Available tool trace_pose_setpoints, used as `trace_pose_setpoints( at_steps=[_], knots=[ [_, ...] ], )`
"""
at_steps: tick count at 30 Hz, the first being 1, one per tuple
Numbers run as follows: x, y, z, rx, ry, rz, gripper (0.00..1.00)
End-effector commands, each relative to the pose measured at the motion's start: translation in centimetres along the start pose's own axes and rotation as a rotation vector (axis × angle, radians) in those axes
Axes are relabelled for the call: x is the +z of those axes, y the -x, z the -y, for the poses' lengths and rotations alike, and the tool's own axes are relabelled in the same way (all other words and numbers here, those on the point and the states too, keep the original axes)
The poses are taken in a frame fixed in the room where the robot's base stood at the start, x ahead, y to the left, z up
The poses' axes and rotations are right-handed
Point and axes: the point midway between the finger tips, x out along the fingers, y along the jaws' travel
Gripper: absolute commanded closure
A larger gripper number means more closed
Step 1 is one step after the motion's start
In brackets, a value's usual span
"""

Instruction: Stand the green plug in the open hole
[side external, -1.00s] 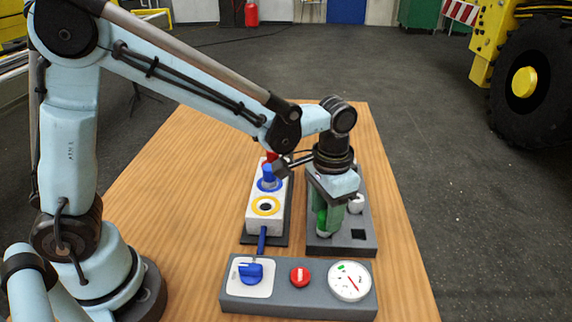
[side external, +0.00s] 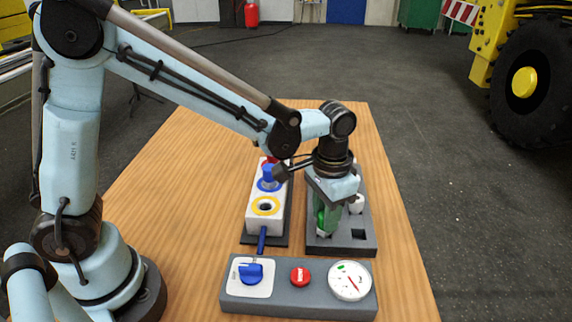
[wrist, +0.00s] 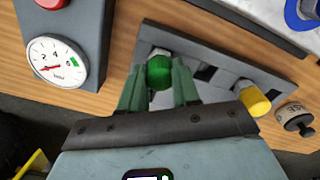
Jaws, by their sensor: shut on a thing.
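In the side view the green plug (side external: 321,220) is low at the near left of the grey tray (side external: 341,247), partly hidden by the fingers. My gripper (side external: 327,217) points down and is shut on the plug. The open hole (side external: 265,206), ringed in yellow, is in the white block (side external: 256,222) left of the tray. I cannot tell whether the plug still touches the tray.
A blue plug (side external: 268,176) stands in the block behind the open hole, with something red behind it. A control panel (side external: 297,300) with knob, button and gauge lies in front. A yellow plug (wrist: 254,100) and empty square pocket (side external: 358,234) are on the tray.

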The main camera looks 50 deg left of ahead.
Motion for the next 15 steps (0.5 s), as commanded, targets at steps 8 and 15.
trace_pose_setpoints(
  at_steps=[8, 15],
  knots=[
    [0.0, 1.8, 0.0, 0.0, 0.0, 0.0, 0.98],
    [0.0, 3.5, 0.0, 0.0, 0.0, 0.0, 0.98]
  ],
)
